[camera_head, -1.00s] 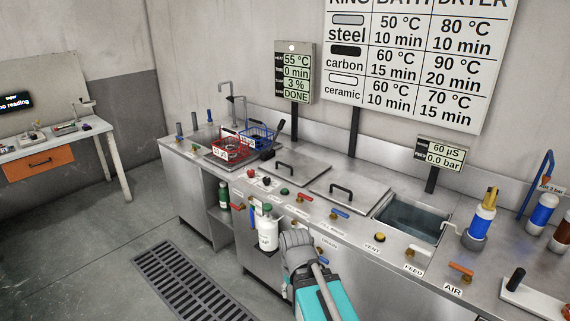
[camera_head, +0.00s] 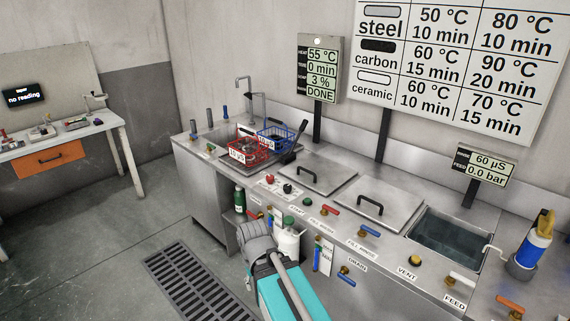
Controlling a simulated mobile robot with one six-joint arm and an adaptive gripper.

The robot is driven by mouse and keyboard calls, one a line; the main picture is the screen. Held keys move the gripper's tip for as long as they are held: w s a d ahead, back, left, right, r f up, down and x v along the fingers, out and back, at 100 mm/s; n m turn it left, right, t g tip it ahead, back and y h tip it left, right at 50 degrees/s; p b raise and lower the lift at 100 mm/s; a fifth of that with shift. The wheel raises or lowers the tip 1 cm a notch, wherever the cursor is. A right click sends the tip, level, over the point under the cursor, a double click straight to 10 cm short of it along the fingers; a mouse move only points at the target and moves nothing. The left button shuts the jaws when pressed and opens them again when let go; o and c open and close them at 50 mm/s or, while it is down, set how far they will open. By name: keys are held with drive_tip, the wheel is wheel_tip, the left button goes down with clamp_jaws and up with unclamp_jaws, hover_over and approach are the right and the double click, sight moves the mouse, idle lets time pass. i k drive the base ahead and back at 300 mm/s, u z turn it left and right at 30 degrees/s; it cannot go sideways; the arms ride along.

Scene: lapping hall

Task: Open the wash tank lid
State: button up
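Two flat metal lids with black bar handles lie shut on the steel counter. The left lid (camera_head: 318,170) is beside the post of the display reading 55 °C and DONE. The right lid (camera_head: 385,196) is next to the open water basin. No readable label on either lid tells which is the wash tank's; the left one is nearest that display. My gripper (camera_head: 256,230) is grey and low in front of the counter, left of and below both lids, apart from their handles. Its fingertips are not clear, and no held object shows.
A red wire basket (camera_head: 247,152) and a blue wire basket (camera_head: 275,137) stand by the sink. Valves and buttons line the counter's front edge. A white bottle (camera_head: 288,245) is behind my arm. An open basin (camera_head: 447,240) is at right. The floor at left has a grate (camera_head: 197,287).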

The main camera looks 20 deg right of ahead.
sight(323, 176)
drive_tip(key=i, duration=1.3)
drive_tip(key=z, duration=0.55)
